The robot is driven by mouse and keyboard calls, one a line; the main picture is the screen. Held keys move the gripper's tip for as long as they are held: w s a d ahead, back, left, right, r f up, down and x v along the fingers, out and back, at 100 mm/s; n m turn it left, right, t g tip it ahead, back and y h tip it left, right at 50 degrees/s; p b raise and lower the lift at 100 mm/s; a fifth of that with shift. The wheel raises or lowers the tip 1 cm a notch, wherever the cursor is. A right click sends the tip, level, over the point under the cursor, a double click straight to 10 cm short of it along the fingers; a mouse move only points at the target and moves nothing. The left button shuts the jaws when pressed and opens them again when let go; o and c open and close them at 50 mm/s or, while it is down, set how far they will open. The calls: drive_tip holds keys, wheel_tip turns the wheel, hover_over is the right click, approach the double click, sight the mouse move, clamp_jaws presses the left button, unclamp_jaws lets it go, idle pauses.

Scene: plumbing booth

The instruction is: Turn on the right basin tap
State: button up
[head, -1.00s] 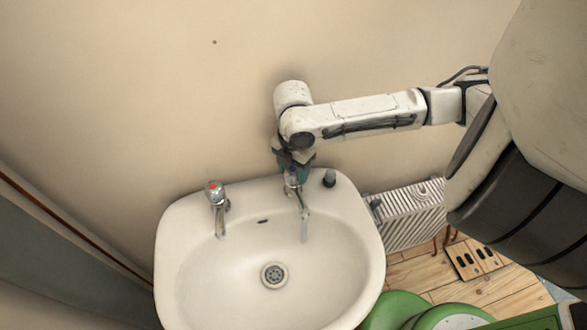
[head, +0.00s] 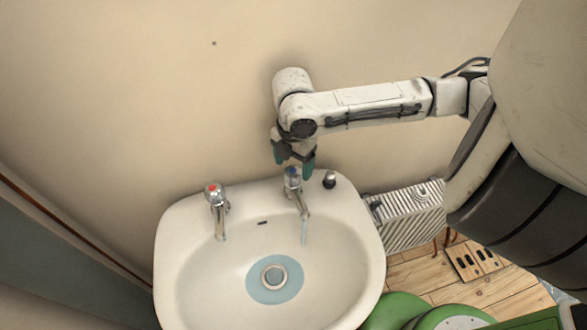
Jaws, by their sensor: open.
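The right basin tap (head: 297,191) has a chrome body and a blue-marked top. A thin stream of water runs from its spout, and a round patch of bluish water (head: 258,290) lies around the drain. The left tap (head: 217,205) has a red-marked top and shows no water. Both stand on the back rim of the white basin (head: 180,240). My gripper (head: 294,164) points down just behind and above the right tap, open, with its two green-tipped fingers apart and clear of the tap top.
A small dark plug-like object (head: 329,180) stands on the rim right of the right tap. A white radiator (head: 412,212) is on the wall to the right. Green round objects (head: 400,312) sit low beside the basin. The wall above the left tap is clear.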

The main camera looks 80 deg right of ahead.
sight(293, 170)
wheel_tip(293, 170, up, 8)
drive_tip(key=shift+f, duration=0.1)
idle(0.9)
